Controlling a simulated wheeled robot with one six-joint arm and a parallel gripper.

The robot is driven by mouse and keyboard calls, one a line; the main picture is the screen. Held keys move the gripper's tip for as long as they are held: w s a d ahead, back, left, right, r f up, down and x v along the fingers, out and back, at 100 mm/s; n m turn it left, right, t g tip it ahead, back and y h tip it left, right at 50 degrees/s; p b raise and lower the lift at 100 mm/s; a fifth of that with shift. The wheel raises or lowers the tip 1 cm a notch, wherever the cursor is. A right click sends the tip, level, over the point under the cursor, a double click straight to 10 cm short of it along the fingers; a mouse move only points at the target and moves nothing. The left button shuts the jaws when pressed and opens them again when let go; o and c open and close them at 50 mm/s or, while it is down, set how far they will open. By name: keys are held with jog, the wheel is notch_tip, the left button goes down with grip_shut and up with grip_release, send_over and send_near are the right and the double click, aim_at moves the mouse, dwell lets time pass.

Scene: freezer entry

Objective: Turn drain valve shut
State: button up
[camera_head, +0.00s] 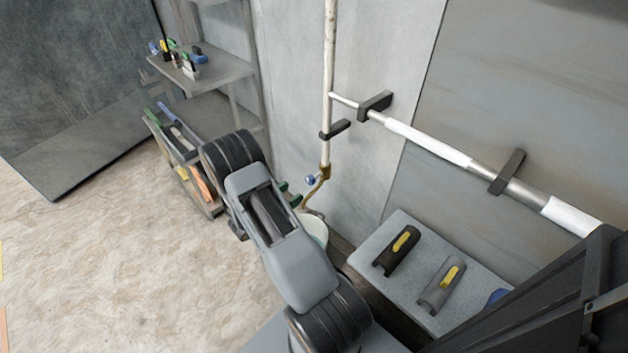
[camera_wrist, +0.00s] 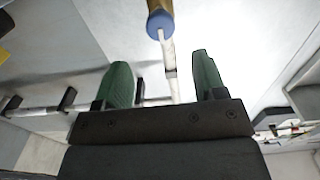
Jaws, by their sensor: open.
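The drain valve is a blue round knob (camera_head: 311,180) on a brass fitting (camera_head: 325,172) at the lower end of a white vertical pipe (camera_head: 329,70). In the wrist view the blue knob (camera_wrist: 160,22) and brass fitting (camera_wrist: 154,4) are at top centre. My gripper (camera_head: 289,193) is just left of and below the knob in the head view, partly hidden by my arm. In the wrist view my gripper (camera_wrist: 163,75) is open, its two green fingers apart with nothing held. The knob appears beyond the fingertips, roughly between them, with no visible contact.
A white bucket (camera_head: 315,228) stands below the valve, partly hidden by my arm. A grey bench (camera_head: 400,225) carries two half-round pieces with yellow parts. Wall brackets hold a side pipe (camera_head: 435,147). A shelf rack (camera_head: 215,72) stands at left.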

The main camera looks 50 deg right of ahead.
aim_at(308, 181)
jog(key=d, duration=0.3)
jog(key=d+b, duration=0.1)
jog(key=d, duration=0.3)
jog(key=d+b, duration=0.1)
jog(key=d, duration=0.2)
jog(key=shift+s+d, duration=0.35)
jog(key=c, duration=0.9)
